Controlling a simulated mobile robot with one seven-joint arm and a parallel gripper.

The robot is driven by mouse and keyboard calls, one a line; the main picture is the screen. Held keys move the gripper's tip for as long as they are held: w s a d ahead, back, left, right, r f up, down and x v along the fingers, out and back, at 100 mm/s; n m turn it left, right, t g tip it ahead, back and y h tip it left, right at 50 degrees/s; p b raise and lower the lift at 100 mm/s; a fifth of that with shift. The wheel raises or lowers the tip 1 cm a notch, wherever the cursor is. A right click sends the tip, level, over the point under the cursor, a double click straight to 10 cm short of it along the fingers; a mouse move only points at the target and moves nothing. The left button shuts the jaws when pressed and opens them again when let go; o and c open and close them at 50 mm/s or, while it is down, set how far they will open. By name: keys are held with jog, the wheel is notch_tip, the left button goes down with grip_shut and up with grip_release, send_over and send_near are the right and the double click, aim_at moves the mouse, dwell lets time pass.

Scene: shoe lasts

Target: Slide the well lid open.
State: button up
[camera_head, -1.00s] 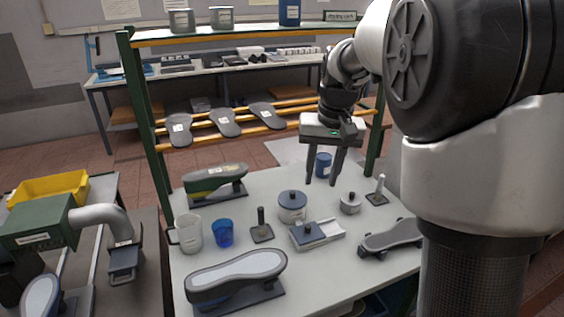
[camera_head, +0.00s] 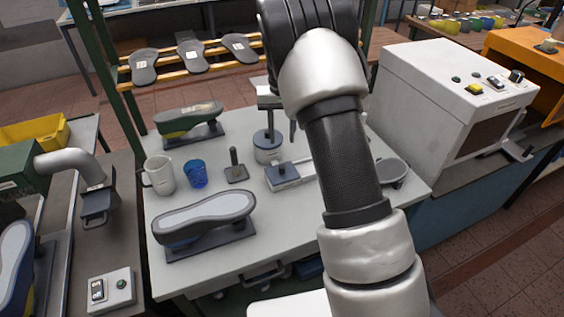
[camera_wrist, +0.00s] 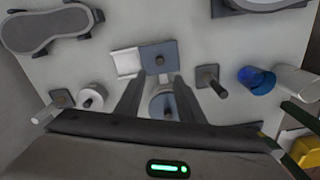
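The well is a small white tray-like base (camera_head: 305,169) on the grey table. A blue-grey square lid (camera_head: 274,180) with a dark knob covers its left part in the head view. In the wrist view the lid (camera_wrist: 151,52) lies just beyond my fingertips, with the bare white base (camera_wrist: 124,62) to its left. My gripper (camera_wrist: 157,80) is open and empty, pointing down. Its fingers straddle, in the picture, a round pot with a blue lid (camera_wrist: 156,104).
The round pot (camera_head: 267,154) stands just behind the well. A small post on a square base (camera_head: 236,173), a blue cup (camera_head: 196,175) and a mug (camera_head: 160,175) stand to the left. A shoe last (camera_head: 205,215) lies in front. A white machine (camera_head: 450,100) stands right of the table.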

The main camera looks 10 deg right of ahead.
aim_at(282, 166)
notch_tip(282, 166, down, 12)
jog(key=shift+f+p, duration=0.1)
jog(key=shift+p, duration=0.35)
grip_shut()
